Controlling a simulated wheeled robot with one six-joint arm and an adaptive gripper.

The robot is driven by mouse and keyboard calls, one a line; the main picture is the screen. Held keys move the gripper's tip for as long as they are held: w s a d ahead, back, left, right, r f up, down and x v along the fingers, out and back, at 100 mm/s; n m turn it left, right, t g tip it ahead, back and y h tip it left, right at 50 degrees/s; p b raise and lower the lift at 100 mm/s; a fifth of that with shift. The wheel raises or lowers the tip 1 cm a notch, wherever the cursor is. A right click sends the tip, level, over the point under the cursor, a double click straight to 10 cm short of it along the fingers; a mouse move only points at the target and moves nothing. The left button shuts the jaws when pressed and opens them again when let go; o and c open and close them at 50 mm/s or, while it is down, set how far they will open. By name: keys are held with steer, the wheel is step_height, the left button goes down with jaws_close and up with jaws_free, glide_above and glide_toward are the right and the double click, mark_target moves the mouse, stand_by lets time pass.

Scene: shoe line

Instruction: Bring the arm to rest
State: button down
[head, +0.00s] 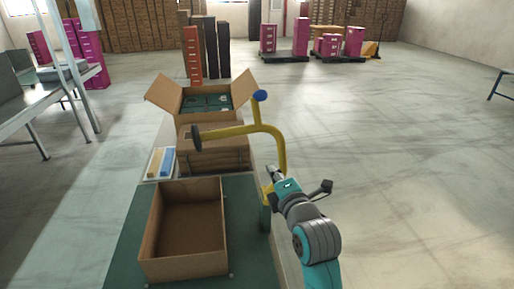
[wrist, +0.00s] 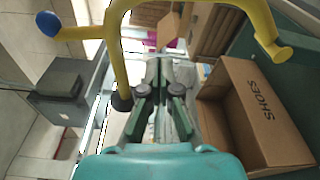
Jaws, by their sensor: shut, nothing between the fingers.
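My gripper (head: 271,173) is at the right of the green-topped bench (head: 118,262) in the head view, at the end of my teal and grey arm. In the wrist view my gripper (wrist: 163,66) has its fingers together, with nothing between them. A yellow tube frame (head: 281,150) with dark and blue end caps stands close to my gripper. In the wrist view the yellow frame (wrist: 118,55) spans the top, above and around the fingers. The exact gap between them cannot be told.
An empty open carton (head: 187,232) stands on the bench; its side reads SHOES in the wrist view (wrist: 262,110). Behind it are a brown carton (head: 228,160) and an open carton (head: 163,93) holding green boxes. The floor (head: 400,170) at right is clear.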

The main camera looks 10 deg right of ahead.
steer(key=s+d+f+m+g+h, duration=0.15)
steer(key=s+f+m, duration=0.95)
steer(key=s+f, duration=1.15)
steer(key=s+d+r+m+g, duration=0.1)
steer(key=s+m, duration=0.9)
steer(key=s, duration=1.8)
steer(key=shift+s+d+r, duration=0.15)
steer(key=shift+d+r, duration=0.05)
steer(key=shift+r, duration=0.05)
